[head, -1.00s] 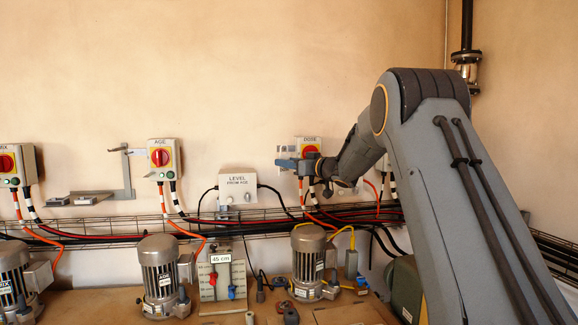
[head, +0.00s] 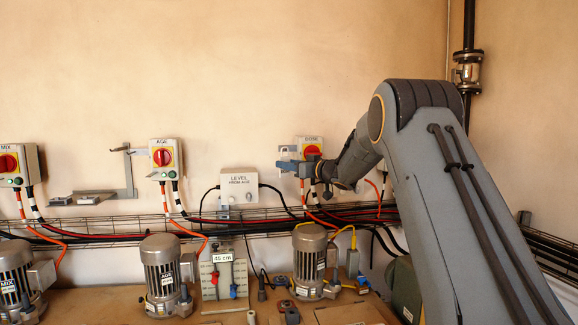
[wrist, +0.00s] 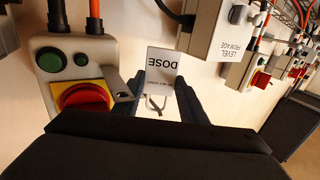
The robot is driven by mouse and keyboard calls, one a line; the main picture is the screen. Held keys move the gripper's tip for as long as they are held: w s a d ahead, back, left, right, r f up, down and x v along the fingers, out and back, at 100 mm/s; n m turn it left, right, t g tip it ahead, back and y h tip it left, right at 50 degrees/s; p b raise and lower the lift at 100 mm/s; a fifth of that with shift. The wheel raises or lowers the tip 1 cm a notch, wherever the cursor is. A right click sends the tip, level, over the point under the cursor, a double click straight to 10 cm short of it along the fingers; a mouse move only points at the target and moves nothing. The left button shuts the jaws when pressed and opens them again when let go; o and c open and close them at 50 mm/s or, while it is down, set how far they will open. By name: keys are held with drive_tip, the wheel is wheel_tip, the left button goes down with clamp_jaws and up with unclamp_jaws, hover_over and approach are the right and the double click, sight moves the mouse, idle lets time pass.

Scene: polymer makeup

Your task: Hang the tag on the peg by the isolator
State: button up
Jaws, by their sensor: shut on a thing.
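The DOSE isolator (head: 310,150) is a pale box with a red knob on a yellow plate, on the wall; in the wrist view its red knob (wrist: 82,103) shows upside down. My gripper (wrist: 161,88) is beside the isolator, on its left in the head view. It is shut on a pale tag (wrist: 164,68) reading DOSE, which shows between the two dark fingers. A thin dark loop (wrist: 155,104) shows below the tag's lettering. A small grey fitting (wrist: 124,90) sits between the knob and a finger; I cannot tell whether it is the peg. Contact between tag and peg is unclear.
The LEVEL box (head: 238,185) is on the wall left of my gripper and shows close by in the wrist view (wrist: 212,30). Cables and a wire tray (head: 240,222) run below. Motors, including the AGE one (head: 160,270), stand on the bench.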

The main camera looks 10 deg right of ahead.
drive_tip(key=o, duration=1.1)
drive_tip(key=shift+s, duration=0.1)
